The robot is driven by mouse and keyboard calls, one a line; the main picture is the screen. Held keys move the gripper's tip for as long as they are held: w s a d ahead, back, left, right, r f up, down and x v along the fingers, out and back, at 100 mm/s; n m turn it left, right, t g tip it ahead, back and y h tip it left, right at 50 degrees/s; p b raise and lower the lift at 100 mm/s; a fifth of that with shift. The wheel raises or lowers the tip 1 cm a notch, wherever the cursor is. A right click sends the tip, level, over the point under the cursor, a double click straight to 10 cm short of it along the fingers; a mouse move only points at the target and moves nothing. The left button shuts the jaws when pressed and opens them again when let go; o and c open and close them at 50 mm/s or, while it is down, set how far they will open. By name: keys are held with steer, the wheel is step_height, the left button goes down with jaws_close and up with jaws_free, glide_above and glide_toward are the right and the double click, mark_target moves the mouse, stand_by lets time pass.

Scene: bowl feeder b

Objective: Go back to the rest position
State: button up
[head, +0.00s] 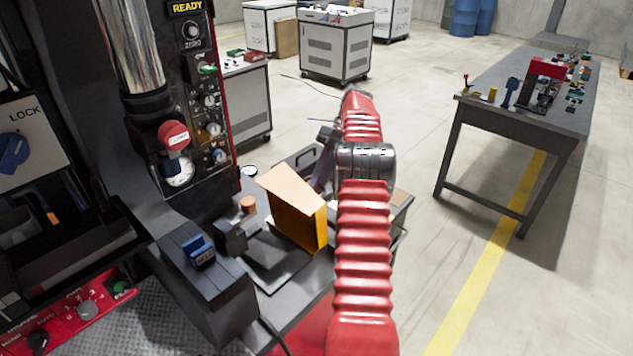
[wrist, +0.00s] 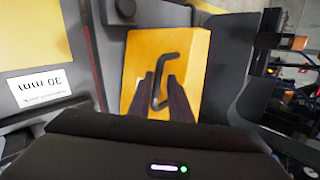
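My gripper shows in the wrist view (wrist: 161,80) as two dark fingers standing apart, so it looks open. A dark bent rod (wrist: 162,66), hooked at one end, shows between the fingers. Orange shows around it, and I cannot tell whether either finger touches it. Behind it is the face of an orange box (wrist: 198,50). In the head view my red arm reaches forward over the bench and mostly hides my gripper. An orange box with a pale top (head: 312,228) stands on the bench just left of the arm.
A dark machine with a READY display (head: 187,8) and a red knob (head: 174,136) stands close on the left. A long table (head: 485,108) with small parts is at the right. Grey cabinets (head: 335,50) stand at the back. Floor between arm and table is clear.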

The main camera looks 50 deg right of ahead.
steer(key=shift+o, duration=1)
steer(key=shift+w+r, duration=0.1)
steer(key=shift+r, duration=0.05)
